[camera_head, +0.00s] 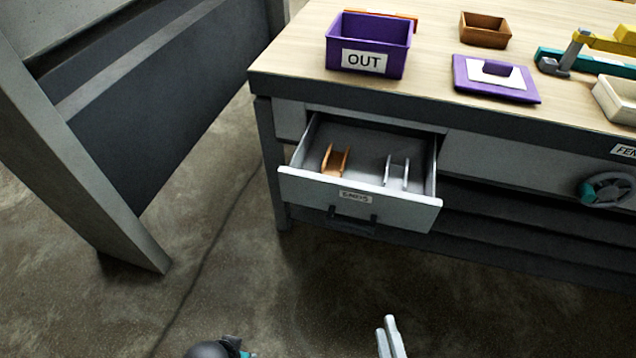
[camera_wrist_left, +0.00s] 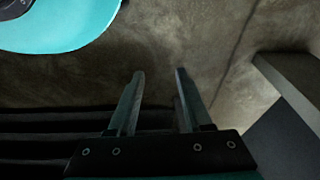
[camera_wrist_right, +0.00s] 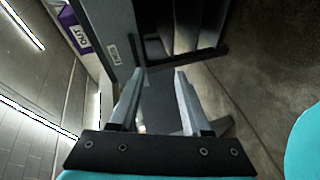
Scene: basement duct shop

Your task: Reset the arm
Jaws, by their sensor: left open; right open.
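My right gripper (camera_head: 390,338) shows at the bottom edge of the head view, in front of and below the bench, apart from everything. In the right wrist view it (camera_wrist_right: 158,98) is open and empty, with the bench and drawer beyond it. My left gripper (camera_wrist_left: 158,98) is open and empty in the left wrist view, over bare concrete floor. Only a dark, rounded part of an arm shows at the bottom of the head view, so the left fingers are hidden there.
An open drawer (camera_head: 360,203) juts from the workbench (camera_head: 430,60), holding an orange piece (camera_head: 335,160) and a pale piece (camera_head: 396,172). On top are a purple OUT bin (camera_head: 368,45), a purple lidded tray (camera_head: 496,78) and a brown box (camera_head: 485,30). A grey machine (camera_head: 150,110) stands left. Floor in front is clear.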

